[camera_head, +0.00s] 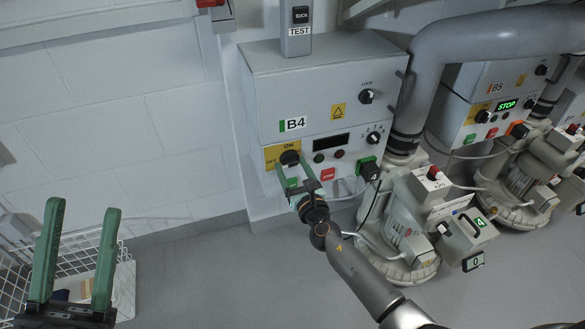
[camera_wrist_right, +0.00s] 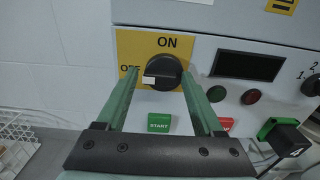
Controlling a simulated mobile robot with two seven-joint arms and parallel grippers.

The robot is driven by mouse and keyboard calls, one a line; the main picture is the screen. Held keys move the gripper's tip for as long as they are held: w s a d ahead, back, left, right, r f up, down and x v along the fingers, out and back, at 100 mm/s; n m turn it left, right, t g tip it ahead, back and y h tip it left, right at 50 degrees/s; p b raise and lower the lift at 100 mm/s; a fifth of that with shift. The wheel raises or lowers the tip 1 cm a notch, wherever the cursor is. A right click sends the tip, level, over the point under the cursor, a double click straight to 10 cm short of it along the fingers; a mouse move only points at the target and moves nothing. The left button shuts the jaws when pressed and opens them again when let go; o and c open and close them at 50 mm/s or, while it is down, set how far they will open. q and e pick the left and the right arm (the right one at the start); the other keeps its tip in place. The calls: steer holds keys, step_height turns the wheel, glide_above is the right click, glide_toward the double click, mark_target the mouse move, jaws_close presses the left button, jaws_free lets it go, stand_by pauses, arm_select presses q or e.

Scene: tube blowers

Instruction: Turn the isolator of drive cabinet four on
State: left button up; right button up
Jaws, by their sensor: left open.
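Drive cabinet B4 (camera_head: 300,85) is a grey wall box with a dark display. Its isolator (camera_head: 289,157) is a black rotary knob on a yellow plate marked ON above and OFF at the left. In the right wrist view the knob (camera_wrist_right: 163,71) has its white mark at the left, by OFF. My right gripper (camera_head: 290,165) has its fingers on either side of the knob, with the knob between the tips; it looks open, and contact is not clear. My left gripper (camera_head: 84,207) is open and empty at the lower left, away from the cabinet.
Below the knob are a green START button (camera_wrist_right: 159,122) and a red button (camera_wrist_right: 226,123). Cabinet B5 (camera_head: 490,95), lit STOP, is at the right. Blower machines (camera_head: 405,235) stand on the floor below. A white wire basket (camera_head: 124,285) is at lower left.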

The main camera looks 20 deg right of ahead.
jaws_close()
stand_by(0.3)
arm_select(q)
steer(key=shift+f, duration=0.1)
arm_select(e)
steer(key=m+b, duration=0.1)
steer(key=m, duration=0.3)
steer(key=shift+d+m+b, duration=0.1)
steer(key=shift+m+b, duration=0.2)
steer(key=m+b, duration=0.1)
steer(key=m, duration=0.4)
steer(key=shift+d+m, duration=0.15)
steer(key=shift+m, duration=0.15)
steer(key=m+b, duration=0.1)
steer(key=m, duration=0.2)
steer(key=shift+d+m, duration=0.1)
steer(key=shift+m, duration=0.2)
arm_select(q)
steer(key=shift+w+d+f+n, duration=0.15)
steer(key=shift+f+n, duration=0.25)
steer(key=shift+f, duration=1.55)
arm_select(e)
steer(key=shift+d+m, duration=0.1)
steer(key=shift+m, duration=2)
steer(key=shift+o, duration=1.3)
jaws_free()
steer(key=shift+r, duration=0.1)
